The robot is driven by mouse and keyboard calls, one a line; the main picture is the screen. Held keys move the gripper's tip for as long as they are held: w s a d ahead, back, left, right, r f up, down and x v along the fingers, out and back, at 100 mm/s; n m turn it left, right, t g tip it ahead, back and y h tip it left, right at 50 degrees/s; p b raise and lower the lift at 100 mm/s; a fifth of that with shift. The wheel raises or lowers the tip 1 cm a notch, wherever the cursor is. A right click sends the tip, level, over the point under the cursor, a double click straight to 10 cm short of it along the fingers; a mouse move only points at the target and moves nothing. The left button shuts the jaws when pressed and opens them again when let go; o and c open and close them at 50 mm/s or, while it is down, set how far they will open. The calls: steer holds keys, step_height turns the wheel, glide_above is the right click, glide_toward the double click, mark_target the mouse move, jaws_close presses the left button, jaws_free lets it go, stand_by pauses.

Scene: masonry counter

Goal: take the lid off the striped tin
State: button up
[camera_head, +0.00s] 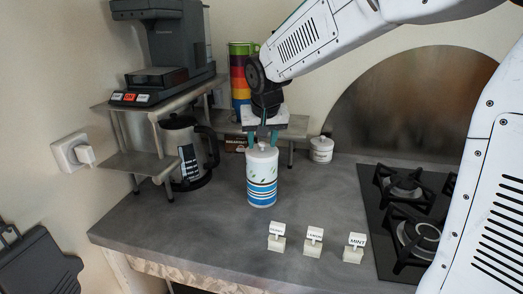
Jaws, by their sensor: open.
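The striped tin (262,184) stands upright on the grey counter, white with blue and dark bands. Its pale lid (262,150) is on top. My gripper (262,138) points down directly over the lid, its greenish fingers open at the lid's level. The fingers appear to reach down to the knob area; I cannot tell whether they touch it.
Three small label stands (314,241) sit in front of the tin. A hob (412,215) lies to the right. A small white jar (321,149) is behind. Counter (170,225) front left is clear.

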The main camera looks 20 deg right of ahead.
jaws_close()
steer(key=shift+r, duration=0.1)
